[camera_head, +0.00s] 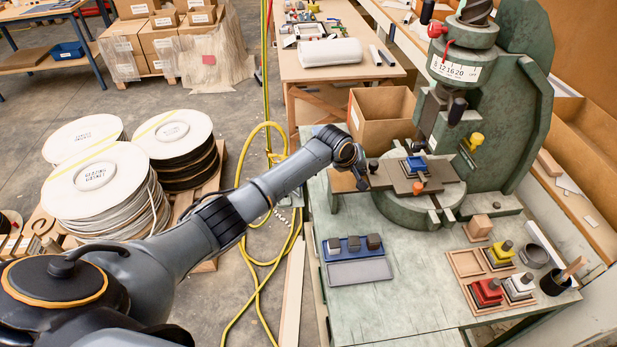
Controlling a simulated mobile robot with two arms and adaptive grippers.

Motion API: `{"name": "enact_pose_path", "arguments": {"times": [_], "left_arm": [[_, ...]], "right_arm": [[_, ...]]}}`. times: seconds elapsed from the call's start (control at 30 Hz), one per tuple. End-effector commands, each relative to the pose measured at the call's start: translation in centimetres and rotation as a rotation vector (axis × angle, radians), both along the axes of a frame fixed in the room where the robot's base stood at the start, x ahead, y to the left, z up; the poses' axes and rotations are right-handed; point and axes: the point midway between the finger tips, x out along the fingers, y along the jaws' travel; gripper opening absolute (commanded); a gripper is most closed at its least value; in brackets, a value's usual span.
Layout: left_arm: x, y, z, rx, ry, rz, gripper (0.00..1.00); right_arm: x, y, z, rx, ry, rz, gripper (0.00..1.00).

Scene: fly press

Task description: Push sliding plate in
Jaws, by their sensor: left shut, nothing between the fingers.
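The sliding plate (385,180) is a flat brownish-grey plate lying across the round green bed of the fly press (462,120). Its left end sticks out past the bed, towards my left gripper. A blue piece (416,165) sits on the plate, and an orange knob (418,188) shows near its front edge. My left gripper (361,182) is shut and empty, pointing down at the plate's left end. I cannot tell whether it touches the plate. My right gripper is not in view.
A blue tray with small grey blocks (357,255) lies front left on the green table (400,305). Red, white and yellow stamp-like pieces (487,291) stand in wooden trays at the right. An open cardboard box (380,118) is behind the plate. The table's front middle is clear.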

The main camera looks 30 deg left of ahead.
Motion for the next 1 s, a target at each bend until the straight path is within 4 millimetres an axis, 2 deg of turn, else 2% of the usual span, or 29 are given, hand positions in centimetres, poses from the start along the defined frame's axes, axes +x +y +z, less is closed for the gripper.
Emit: {"name": "enact_pose_path", "arguments": {"times": [0.13, 0.4, 0.8, 1.0], "left_arm": [[1.2, -1.7, -0.1, -0.002, -0.001, 0.0, 0.0], [2.0, -2.7, 0.0, -0.001, -0.001, 0.0, 0.0], [2.1, -2.8, 0.1, -0.003, -0.003, -0.001, 0.0], [1.7, -1.8, 0.3, -0.002, 0.0, 0.0, 0.0]], "right_arm": [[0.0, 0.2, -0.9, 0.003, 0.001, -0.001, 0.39], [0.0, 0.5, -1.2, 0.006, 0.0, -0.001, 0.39], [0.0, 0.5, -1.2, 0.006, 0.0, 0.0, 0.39], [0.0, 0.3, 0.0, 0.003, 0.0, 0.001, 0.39]]}}
